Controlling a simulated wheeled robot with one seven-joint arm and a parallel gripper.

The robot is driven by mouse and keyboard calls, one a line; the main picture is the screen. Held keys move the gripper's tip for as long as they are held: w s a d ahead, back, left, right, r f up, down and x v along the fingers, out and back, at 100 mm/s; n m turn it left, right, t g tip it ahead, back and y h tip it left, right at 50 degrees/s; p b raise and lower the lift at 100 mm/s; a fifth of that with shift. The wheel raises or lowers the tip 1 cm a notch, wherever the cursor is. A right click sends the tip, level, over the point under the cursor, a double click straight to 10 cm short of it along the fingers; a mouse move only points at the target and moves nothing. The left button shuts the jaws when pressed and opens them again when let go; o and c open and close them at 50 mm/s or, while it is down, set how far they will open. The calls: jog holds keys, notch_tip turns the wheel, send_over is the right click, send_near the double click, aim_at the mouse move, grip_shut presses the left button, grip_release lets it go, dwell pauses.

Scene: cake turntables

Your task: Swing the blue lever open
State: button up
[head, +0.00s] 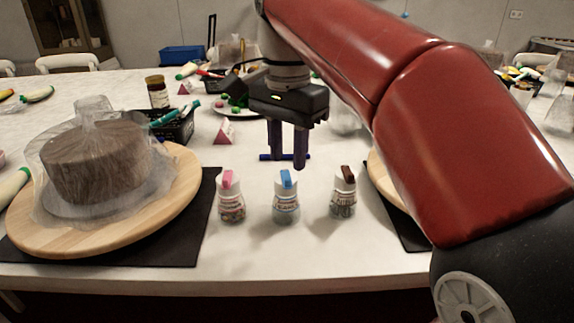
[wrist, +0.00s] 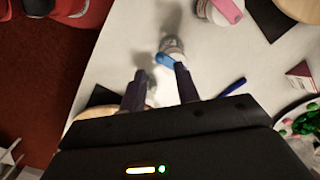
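A small clear bottle (head: 286,207) with a white cap stands in the middle of a row of three near the table's front edge. Its blue lever (head: 285,179) lies on top of the cap, and whether it is raised at all is too small to tell. The wrist view also shows the blue lever (wrist: 166,59), just beyond the fingertips. My gripper (head: 287,162) points down with its two dark fingers apart and nothing between them. It hangs above and behind the bottle in the head view, apart from it.
A pink-lever bottle (head: 231,203) stands left and a brown-lever bottle (head: 343,199) right, both close by. A wrapped cake (head: 96,164) sits on a wooden turntable (head: 75,242) at left. A blue pen (wrist: 234,87) lies behind the bottles.

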aim_at(288, 179)
jog(key=shift+f, duration=1.95)
grip_shut()
